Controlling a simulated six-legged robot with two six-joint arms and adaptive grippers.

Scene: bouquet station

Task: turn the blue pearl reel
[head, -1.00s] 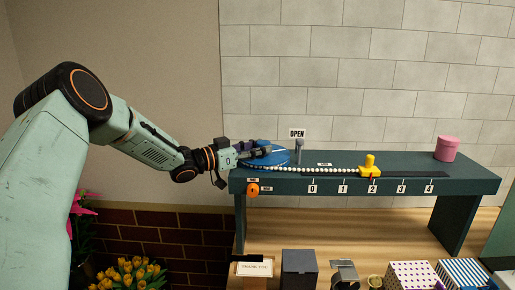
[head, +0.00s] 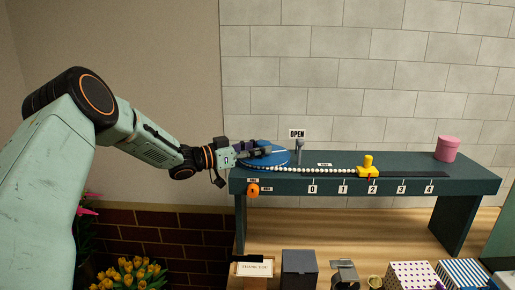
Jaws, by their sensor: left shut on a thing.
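The blue pearl reel (head: 279,158) lies flat at the left end of the dark teal bench (head: 470,180). My left gripper (head: 262,151) is at the reel's top and shut on a part of it; the fingers hide what exactly they grip. A string of white pearls (head: 315,170) runs from the reel to the right, to a yellow slider (head: 368,169) just short of the mark 2 on the scale. My right gripper is not in view.
A grey post (head: 299,150) stands beside the reel under an OPEN sign (head: 297,134). An orange knob (head: 253,189) is on the bench front. A pink round box (head: 447,148) stands at the right end. Boxes (head: 299,268) and yellow tulips (head: 130,273) are below.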

